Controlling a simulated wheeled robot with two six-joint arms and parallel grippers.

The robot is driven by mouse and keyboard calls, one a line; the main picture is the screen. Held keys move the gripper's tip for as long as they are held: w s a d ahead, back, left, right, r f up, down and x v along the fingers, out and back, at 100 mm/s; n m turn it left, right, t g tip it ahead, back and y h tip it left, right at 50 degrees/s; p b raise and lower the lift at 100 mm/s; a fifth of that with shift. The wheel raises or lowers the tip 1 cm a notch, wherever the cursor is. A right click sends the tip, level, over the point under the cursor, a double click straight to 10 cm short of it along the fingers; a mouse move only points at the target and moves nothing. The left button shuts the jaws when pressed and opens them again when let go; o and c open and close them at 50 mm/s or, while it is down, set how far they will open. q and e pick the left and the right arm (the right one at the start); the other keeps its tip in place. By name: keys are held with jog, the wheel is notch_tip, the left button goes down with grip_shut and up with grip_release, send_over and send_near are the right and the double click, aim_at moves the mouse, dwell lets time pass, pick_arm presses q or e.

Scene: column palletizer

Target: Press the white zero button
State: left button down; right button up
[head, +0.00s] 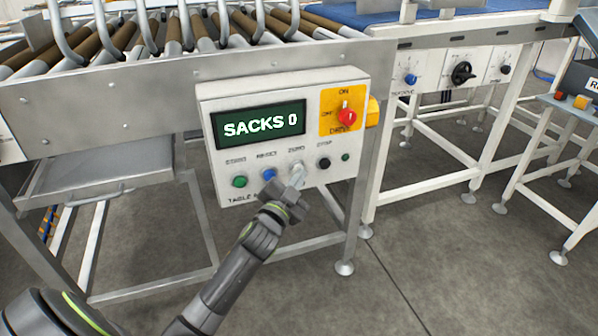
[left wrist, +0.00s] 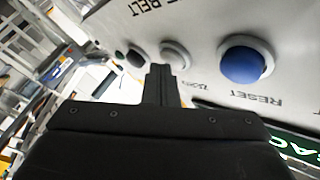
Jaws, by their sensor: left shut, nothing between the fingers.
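A pale control box (head: 212,100) hangs on the front of the roller table, with a green display (head: 258,124) reading "SACKS 0". The white zero button (left wrist: 174,54) shows in the left wrist view, just beyond my left gripper's fingertips (left wrist: 162,72). In the head view my left gripper (head: 296,178) is in front of the zero button's place and hides most of it. The gripper is shut and empty, pointing at the box. Whether the fingertips touch the button I cannot tell. My right gripper is in neither view.
The blue reset button (head: 269,174) is left of the gripper, also in the left wrist view (left wrist: 245,60). A green button (head: 239,182) sits farther left, and a black button (head: 324,163) right. Other tables stand right.

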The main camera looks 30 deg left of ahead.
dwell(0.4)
pick_arm(q)
jog(key=shift+s+d+p, duration=0.4)
jog(key=shift+s+d, duration=0.2)
jog(key=shift+d, duration=0.05)
jog(key=s+d+p, duration=0.2)
jog(key=s+d, duration=0.1)
jog(key=shift+s+d, duration=0.15)
jog(key=shift+d, duration=0.25)
dwell(0.8)
